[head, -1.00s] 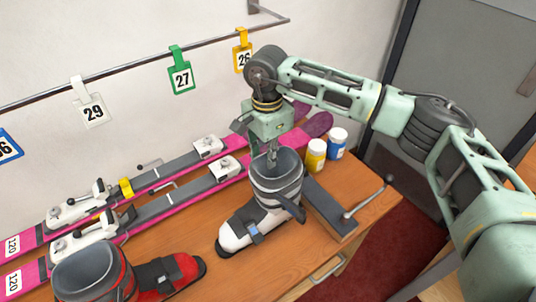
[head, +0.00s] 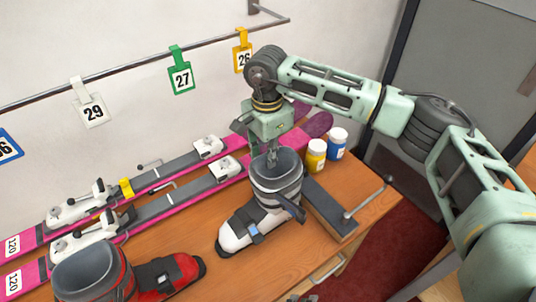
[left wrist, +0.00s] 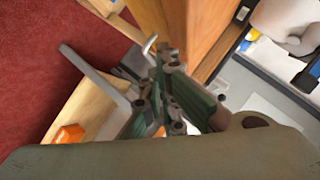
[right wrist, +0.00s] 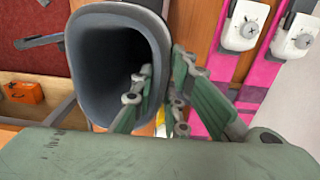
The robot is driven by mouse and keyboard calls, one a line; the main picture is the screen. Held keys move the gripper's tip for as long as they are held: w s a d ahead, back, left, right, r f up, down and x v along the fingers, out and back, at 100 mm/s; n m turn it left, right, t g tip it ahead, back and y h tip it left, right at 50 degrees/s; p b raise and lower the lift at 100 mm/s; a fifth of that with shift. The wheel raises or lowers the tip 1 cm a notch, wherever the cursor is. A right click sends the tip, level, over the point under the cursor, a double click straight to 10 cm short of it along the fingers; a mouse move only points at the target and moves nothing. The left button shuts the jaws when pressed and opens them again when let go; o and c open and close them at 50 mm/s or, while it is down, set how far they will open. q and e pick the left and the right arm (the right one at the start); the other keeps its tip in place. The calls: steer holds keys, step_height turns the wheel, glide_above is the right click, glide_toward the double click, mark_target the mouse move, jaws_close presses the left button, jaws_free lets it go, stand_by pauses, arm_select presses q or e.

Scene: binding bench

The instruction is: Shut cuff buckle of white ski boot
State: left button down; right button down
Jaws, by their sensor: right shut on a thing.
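The white ski boot (head: 240,228) stands upright on the bench, its grey cuff (head: 276,180) opening upward. A dark cuff buckle lever (head: 293,208) sticks out from the cuff's front right; it also shows jutting left from the cuff in the right wrist view (right wrist: 40,42). A lower buckle (head: 256,237) lies across the foot. My right gripper (head: 272,160) is shut on the cuff's rear wall, one finger inside and one outside, as the right wrist view shows (right wrist: 163,90).
A red boot (head: 165,275) stands front left. Pink skis (head: 180,205) lie behind. A dark block with a metal bar (head: 330,205) is right of the white boot, with yellow (head: 316,155) and blue (head: 337,143) jars behind. An orange box (left wrist: 70,134) sits lower down.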

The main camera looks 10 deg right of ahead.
arm_select(q)
step_height(320, 180, up, 8)
steer(key=w+d+m+t, duration=0.2)
steer(key=w, duration=0.1)
steer(key=t+y, duration=0.3)
steer(key=y, duration=0.1)
glide_toward(297, 219)
steer(key=x, duration=0.7)
steer(key=shift+w+d, duration=0.15)
steer(key=shift+d, duration=0.1)
steer(key=shift+w, duration=0.2)
steer(key=shift+w+a, duration=0.1)
